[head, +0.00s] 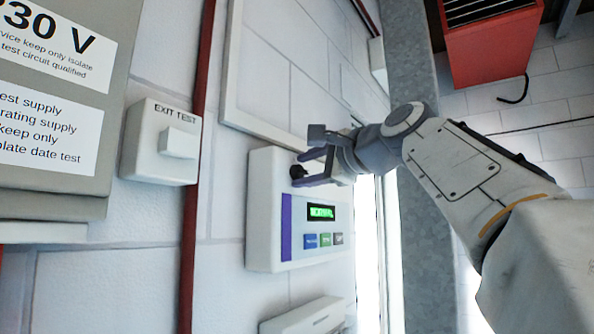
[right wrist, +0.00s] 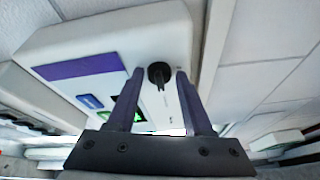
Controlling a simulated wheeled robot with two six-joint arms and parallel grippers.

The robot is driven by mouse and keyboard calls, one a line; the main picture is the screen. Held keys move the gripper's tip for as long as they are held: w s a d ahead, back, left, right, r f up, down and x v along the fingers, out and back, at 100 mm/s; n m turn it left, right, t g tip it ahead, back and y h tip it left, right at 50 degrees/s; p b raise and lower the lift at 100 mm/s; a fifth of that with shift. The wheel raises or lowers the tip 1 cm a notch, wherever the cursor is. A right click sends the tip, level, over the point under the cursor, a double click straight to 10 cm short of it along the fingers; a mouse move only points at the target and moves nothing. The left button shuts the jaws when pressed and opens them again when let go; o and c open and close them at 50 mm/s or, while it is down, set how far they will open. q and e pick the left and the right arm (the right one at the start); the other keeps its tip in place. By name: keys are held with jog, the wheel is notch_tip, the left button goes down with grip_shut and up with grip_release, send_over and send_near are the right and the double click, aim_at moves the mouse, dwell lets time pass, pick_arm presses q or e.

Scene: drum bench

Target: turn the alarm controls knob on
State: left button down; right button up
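The alarm controls panel (head: 270,215) is a white wall box with a purple stripe, a lit green display (head: 321,212) and a row of small buttons. Its black knob (head: 297,171) is near the top of the panel, and it also shows in the right wrist view (right wrist: 159,74). My right gripper (head: 303,169) is open, with one finger on each side of the knob. In the right wrist view the fingertips (right wrist: 160,73) stand around the knob with a visible gap on both sides. My left gripper is not in view.
A white EXIT TEST switch box (head: 160,143) is on the wall to the left, beside a red vertical pipe (head: 196,130). A grey cabinet with labels (head: 60,190) is further left. Another white box (head: 303,318) is below the panel. A red unit (head: 493,45) hangs upper right.

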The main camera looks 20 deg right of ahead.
jog(key=shift+s+d+f, duration=0.1)
jog(key=shift+s+d, duration=0.05)
jog(key=shift+s, duration=0.15)
jog(key=b+v, duration=0.3)
jog(key=v, duration=0.6)
jog(key=shift+s+b, duration=0.4)
jog(key=shift+s, duration=0.05)
